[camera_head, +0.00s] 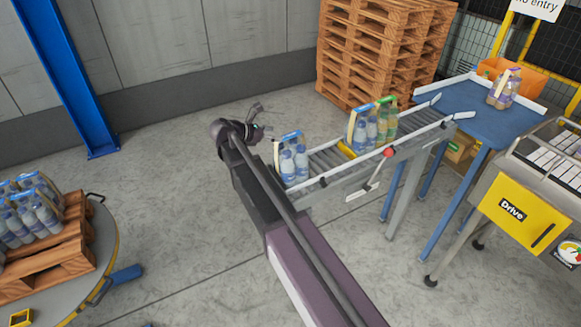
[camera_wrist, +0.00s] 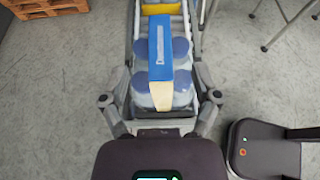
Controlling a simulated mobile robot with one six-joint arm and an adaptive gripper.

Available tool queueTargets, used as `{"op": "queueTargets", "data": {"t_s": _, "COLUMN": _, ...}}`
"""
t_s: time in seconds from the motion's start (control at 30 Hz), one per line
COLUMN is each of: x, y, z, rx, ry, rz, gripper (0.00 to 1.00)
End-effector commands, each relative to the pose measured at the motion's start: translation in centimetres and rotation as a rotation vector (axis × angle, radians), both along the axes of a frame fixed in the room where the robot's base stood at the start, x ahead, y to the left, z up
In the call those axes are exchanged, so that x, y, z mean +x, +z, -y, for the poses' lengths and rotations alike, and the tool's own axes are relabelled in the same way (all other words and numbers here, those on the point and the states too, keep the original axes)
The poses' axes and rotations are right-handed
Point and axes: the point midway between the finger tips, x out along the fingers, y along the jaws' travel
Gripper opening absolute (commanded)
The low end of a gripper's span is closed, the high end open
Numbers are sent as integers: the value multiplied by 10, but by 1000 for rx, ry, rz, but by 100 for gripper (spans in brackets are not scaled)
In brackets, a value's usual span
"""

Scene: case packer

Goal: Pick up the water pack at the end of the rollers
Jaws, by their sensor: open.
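The water pack (camera_head: 291,161) stands upright at the near left end of the roller conveyor (camera_head: 330,160). It has clear bottles with blue caps and a blue carry strip on top. In the wrist view the pack (camera_wrist: 161,62) lies straight ahead, with its blue and cream strip running lengthwise. My gripper (camera_head: 258,116) is beside the conveyor's end, to the upper left of the pack in the head view. In the wrist view my gripper (camera_wrist: 162,90) is open, with one finger on each side of the pack's near part. I cannot tell whether the fingers touch it.
Another blue pack (camera_head: 362,130) and a green-capped pack (camera_head: 385,118) stand farther up the rollers. A blue table (camera_head: 465,100) adjoins the far end. Stacked pallets (camera_head: 375,50) stand behind. A pallet (camera_head: 50,265) with packs is at left.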

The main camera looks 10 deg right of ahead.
Motion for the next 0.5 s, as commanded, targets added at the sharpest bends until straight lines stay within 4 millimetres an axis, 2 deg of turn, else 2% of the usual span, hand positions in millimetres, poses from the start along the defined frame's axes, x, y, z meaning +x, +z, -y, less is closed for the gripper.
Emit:
{"op": "queueTargets", "data": {"t_s": 0.2, "x": 5, "y": -8, "z": 17, "rx": 0, "ry": 0, "rz": 0, "gripper": 80}}
{"op": "queueTargets", "data": {"t_s": 0.5, "x": 6, "y": -8, "z": 18, "rx": 0, "ry": 1, "rz": 0, "gripper": 80}}
